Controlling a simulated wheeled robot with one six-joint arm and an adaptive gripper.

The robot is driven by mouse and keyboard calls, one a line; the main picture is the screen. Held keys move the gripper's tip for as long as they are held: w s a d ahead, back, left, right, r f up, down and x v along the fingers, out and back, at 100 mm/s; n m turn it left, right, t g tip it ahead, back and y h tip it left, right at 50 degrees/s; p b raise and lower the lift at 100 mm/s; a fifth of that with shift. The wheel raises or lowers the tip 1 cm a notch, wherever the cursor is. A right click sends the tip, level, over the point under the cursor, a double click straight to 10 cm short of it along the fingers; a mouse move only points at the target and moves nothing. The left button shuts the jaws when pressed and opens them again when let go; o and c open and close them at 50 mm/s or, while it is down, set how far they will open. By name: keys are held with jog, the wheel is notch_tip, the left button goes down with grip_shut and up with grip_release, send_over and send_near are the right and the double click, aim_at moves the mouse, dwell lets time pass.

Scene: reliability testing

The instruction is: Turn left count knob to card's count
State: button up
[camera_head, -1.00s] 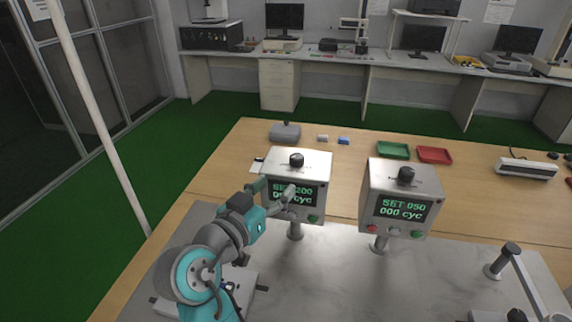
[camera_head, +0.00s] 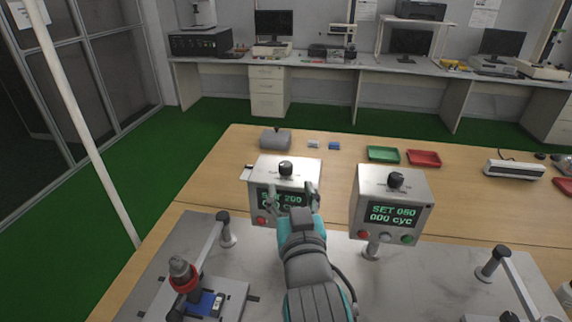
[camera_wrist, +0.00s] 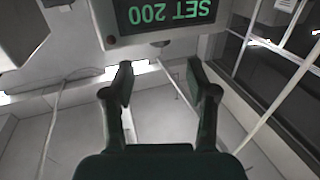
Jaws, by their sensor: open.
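The left counter box (camera_head: 293,164) stands on the table with a black count knob (camera_head: 286,168) on its top. Its display (camera_head: 283,198) reads SET 200, and the line below is partly hidden by my gripper. In the wrist view the same display (camera_wrist: 165,12) appears upside down. My gripper (camera_head: 292,192) is open and empty in front of this box, its fingers below the level of the knob; it also shows in the wrist view (camera_wrist: 160,88). The right counter box (camera_head: 365,192) has its own knob (camera_head: 396,180) and reads SET 050, 000 cyc. I cannot make out a card with a count.
A clamp fixture with a red-ringed part (camera_head: 183,275) stands at front left. Green (camera_head: 383,155) and red (camera_head: 424,158) trays and a grey rounded object (camera_head: 275,141) lie behind the boxes. A second fixture arm (camera_head: 492,264) stands at right.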

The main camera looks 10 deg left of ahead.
aim_at(286, 169)
jog(key=x, duration=0.9)
jog(key=shift+w+f, duration=0.1)
jog(key=shift+w, duration=0.1)
grip_shut()
